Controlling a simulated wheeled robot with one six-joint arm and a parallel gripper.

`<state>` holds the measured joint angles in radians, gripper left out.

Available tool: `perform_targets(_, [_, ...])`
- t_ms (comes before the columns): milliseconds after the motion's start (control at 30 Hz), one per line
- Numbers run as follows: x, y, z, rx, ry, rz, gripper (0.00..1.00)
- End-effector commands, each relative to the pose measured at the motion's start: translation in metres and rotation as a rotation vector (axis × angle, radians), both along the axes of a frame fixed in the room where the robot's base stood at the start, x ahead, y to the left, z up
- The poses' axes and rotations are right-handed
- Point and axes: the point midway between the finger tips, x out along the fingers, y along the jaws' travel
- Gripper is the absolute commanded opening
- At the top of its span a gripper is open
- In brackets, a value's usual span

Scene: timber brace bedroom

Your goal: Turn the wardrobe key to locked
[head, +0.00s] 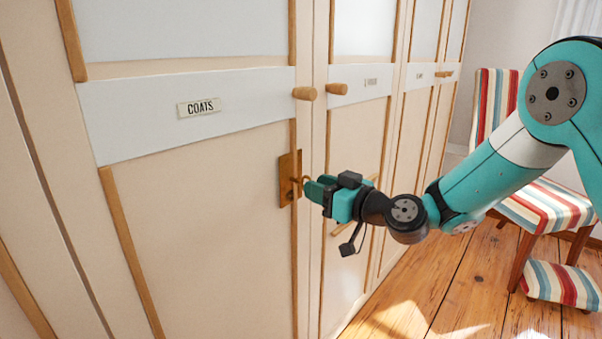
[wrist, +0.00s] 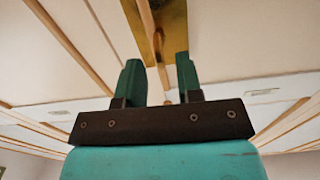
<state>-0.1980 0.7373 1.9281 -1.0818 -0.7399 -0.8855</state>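The wardrobe door labelled COATS (head: 199,107) is closed in the head view. A brass lock plate (head: 286,180) sits on its right edge, below the round wooden knob (head: 305,93). A small brass key (head: 298,180) stands out from the plate, partly hidden by my gripper (head: 314,187). In the wrist view the two green fingers of my gripper (wrist: 158,70) are apart, with the brass plate (wrist: 174,22) beyond them. The key (wrist: 158,42) shows narrowly between the fingertips. Whether a finger touches it, I cannot tell. The key's angle is unclear.
More wardrobe doors with wooden knobs, such as one on the neighbouring door (head: 337,88), continue to the right. A striped chair (head: 540,205) and striped stool (head: 562,284) stand behind my arm. The wooden floor (head: 420,300) between them and the wardrobe is clear.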

Motion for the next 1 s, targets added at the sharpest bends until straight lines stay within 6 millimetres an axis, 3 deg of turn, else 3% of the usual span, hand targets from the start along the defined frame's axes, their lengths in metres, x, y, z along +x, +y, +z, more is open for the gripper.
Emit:
perform_targets(100, [0.014, 0.02, 0.002, 0.0, -0.002, 0.003, 0.33])
perform_targets(300, [0.029, 0.037, 0.001, -0.001, -0.001, 0.001, 0.33])
perform_targets(667, [0.032, 0.041, -0.001, -0.001, 0.001, 0.0, 0.33])
perform_targets(833, [0.032, 0.041, 0.0, -0.001, 0.001, 0.0, 0.0])
perform_targets(1000, [0.032, 0.041, 0.0, 0.0, 0.001, 0.0, 0.0])
